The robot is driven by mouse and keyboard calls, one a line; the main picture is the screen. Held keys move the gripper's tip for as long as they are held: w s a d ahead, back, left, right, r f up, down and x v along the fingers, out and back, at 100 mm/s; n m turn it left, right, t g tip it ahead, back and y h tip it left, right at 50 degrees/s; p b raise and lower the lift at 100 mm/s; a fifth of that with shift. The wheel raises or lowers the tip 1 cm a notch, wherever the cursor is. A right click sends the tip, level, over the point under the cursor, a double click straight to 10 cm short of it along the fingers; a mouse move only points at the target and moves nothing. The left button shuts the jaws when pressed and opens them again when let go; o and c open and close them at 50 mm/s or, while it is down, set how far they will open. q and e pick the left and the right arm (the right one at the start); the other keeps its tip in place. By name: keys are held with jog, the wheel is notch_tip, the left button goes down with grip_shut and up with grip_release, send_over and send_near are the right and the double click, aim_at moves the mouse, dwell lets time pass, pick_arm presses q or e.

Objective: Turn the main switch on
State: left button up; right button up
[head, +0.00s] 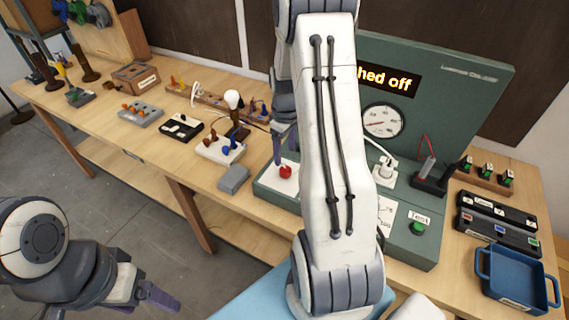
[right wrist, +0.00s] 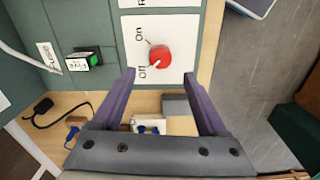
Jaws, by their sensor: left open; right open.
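The main switch is a red rotary knob (right wrist: 160,56) on a white plate marked On and Off. It also shows in the head view (head: 285,171) at the left of the green console. Its white pointer mark faces the Off label. My right gripper (right wrist: 160,76) is open. Its two purple fingers point at the plate, and the knob shows between and just past the fingertips, not gripped. My left gripper (head: 160,296) is open and empty at the lower left, over the floor. My right arm hides the middle of the console.
The console (head: 470,105) has a display ending in "hed off", a dial gauge (head: 383,120) and a green Test button (head: 417,228). A green-topped fuse (right wrist: 88,60) sits beside the switch plate. A grey block (head: 234,179) and a blue tray (head: 517,279) are on the bench.

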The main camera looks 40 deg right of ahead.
aim_at(285, 169)
notch_tip(285, 169, down, 7)
jog(key=shift+r+p, duration=0.2)
jog(key=shift+p, duration=0.5)
grip_shut()
